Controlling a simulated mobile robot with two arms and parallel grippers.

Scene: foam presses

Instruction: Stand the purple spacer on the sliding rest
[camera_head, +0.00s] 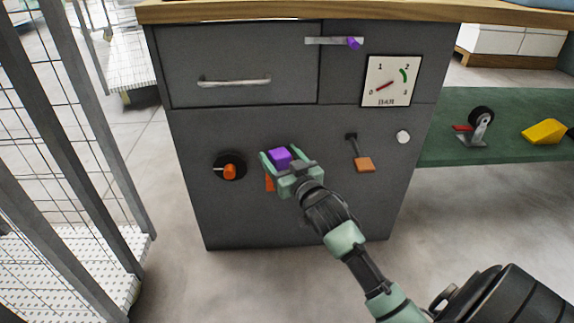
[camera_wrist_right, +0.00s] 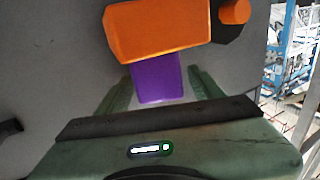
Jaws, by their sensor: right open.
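The purple spacer (camera_head: 279,156) is a small block in front of the grey cabinet's lower panel. It shows in the wrist view (camera_wrist_right: 157,80) against an orange block (camera_wrist_right: 160,32), which may be the sliding rest; in the head view the orange piece (camera_head: 269,183) is just under the spacer, mostly hidden by my gripper. They seem to touch. My right gripper (camera_head: 276,163) has its green fingers on either side of the spacer; in the wrist view the fingers (camera_wrist_right: 160,87) are open with gaps to it. My left gripper is not in view.
The cabinet (camera_head: 225,130) carries an orange knob (camera_head: 229,171), an orange-ended lever (camera_head: 364,164), a white button (camera_head: 403,137), a dial gauge (camera_head: 391,81), a drawer handle (camera_head: 234,82) and a purple-tipped bar (camera_head: 333,41). A wire fence (camera_head: 95,150) stands at left.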

